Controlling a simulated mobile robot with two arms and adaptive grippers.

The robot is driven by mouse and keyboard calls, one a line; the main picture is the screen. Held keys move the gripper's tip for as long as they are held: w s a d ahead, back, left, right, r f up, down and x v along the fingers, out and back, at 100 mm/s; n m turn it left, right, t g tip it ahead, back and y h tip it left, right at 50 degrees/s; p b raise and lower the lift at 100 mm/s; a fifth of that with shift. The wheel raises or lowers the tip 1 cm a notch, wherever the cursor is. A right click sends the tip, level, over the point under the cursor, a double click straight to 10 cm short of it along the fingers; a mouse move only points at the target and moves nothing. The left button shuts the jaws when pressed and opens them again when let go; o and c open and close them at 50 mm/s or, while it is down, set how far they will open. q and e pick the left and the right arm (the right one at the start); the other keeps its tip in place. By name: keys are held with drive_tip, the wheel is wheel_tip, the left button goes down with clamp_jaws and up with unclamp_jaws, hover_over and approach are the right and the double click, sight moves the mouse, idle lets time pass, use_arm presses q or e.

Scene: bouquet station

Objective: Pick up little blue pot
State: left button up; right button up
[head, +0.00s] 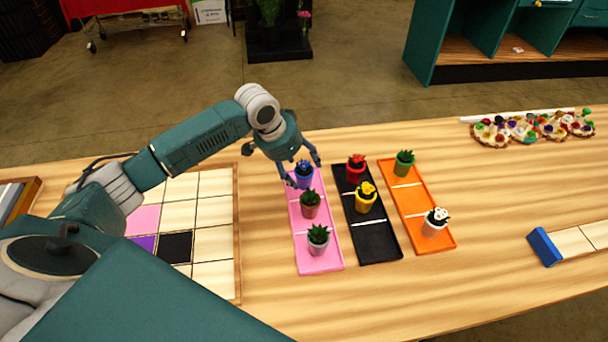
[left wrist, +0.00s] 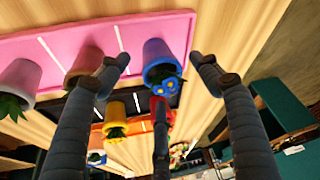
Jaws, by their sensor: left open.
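The little blue pot (head: 304,181), with a blue flower, stands at the far end of the pink tray (head: 335,262). It also shows in the left wrist view (left wrist: 155,52). My left gripper (head: 303,172) is open at the blue pot, with its fingers spread around it. In the left wrist view, the pot lies between and just beyond the fingertips of the left gripper (left wrist: 160,68). I cannot tell whether any finger touches it. My right gripper is not in view.
A brown pot (head: 310,211) and a grey pot (head: 318,241) stand nearer on the pink tray. The black tray (head: 380,248) and orange tray (head: 417,205) beside it hold more potted plants. A tiled board (head: 215,228) lies left. The table's right middle is clear.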

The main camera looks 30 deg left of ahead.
sight(304, 171)
use_arm(q)
drive_tip(key=shift+p+x, duration=0.45)
drive_tip(key=shift+x, duration=1.45)
drive_tip(key=shift+w, duration=0.2)
drive_tip(key=c, duration=1.5)
drive_tip(key=shift+r, duration=0.1)
